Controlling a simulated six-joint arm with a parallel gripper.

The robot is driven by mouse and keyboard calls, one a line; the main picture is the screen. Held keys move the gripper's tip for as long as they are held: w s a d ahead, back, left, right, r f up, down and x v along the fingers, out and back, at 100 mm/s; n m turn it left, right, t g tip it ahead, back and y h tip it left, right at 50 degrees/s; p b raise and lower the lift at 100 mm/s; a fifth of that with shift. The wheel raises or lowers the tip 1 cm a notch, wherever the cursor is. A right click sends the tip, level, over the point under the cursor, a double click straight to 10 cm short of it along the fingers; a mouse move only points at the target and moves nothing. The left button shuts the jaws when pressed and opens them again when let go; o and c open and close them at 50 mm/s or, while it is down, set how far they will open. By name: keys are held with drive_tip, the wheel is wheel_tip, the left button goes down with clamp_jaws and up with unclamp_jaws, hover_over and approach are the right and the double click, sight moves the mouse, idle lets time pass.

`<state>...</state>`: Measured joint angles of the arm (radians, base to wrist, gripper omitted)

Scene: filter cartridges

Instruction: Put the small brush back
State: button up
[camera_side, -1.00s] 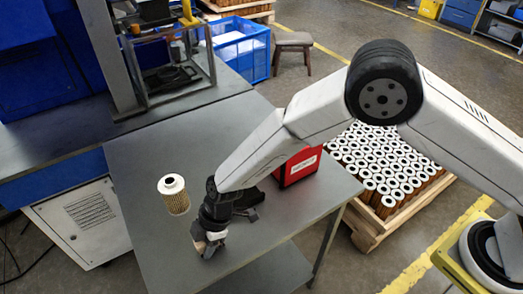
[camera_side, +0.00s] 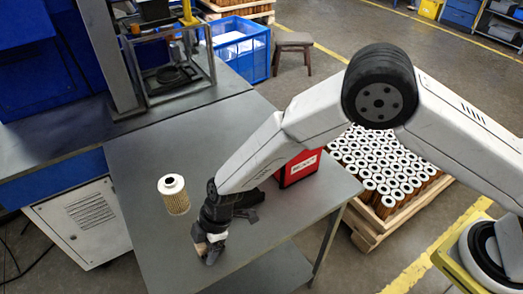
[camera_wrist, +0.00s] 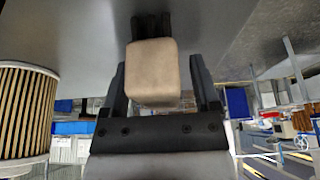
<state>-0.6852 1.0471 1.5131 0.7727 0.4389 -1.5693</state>
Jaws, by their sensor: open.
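The small brush (camera_wrist: 152,72) shows in the wrist view as a tan block with a dark part behind it. It lies between the two fingers of my gripper (camera_wrist: 160,88), with a visible gap on the right side; contact on the left is unclear. In the side view my gripper (camera_side: 211,250) is low over the front part of the grey table (camera_side: 270,232). A tan bit of the brush (camera_side: 201,248) shows beside the fingers there; the rest is hidden. My gripper is open.
A pleated filter cartridge (camera_side: 174,196) stands upright just left of my gripper; it also shows in the wrist view (camera_wrist: 25,112). A red box (camera_side: 298,168) stands at the table's right edge. A pallet of cartridges (camera_side: 385,165) is beyond. The table's back is clear.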

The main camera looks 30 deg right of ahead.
drive_tip(key=shift+r, duration=0.1)
drive_tip(key=v, duration=1.2)
idle(0.5)
drive_tip(key=shift+d+r, duration=0.1)
drive_tip(key=shift+d, duration=0.05)
drive_tip(key=s+d+r+m+t+h, duration=0.15)
drive_tip(key=d+m, duration=0.35)
drive_tip(key=d, duration=0.5)
drive_tip(key=w+d+r+m+h, duration=0.1)
drive_tip(key=d+r+m, duration=0.25)
drive_tip(key=d, duration=0.55)
drive_tip(key=s+d+m+h, duration=0.1)
drive_tip(key=s+d+m, duration=0.3)
drive_tip(key=d, duration=0.3)
drive_tip(key=s+d+m+t+h, duration=0.1)
drive_tip(key=s+d+m, duration=0.4)
drive_tip(key=s+d, duration=0.1)
drive_tip(key=shift+d+r, duration=0.45)
drive_tip(key=shift+d, duration=0.45)
drive_tip(key=shift+s+m, duration=0.1)
drive_tip(key=shift+m, duration=0.15)
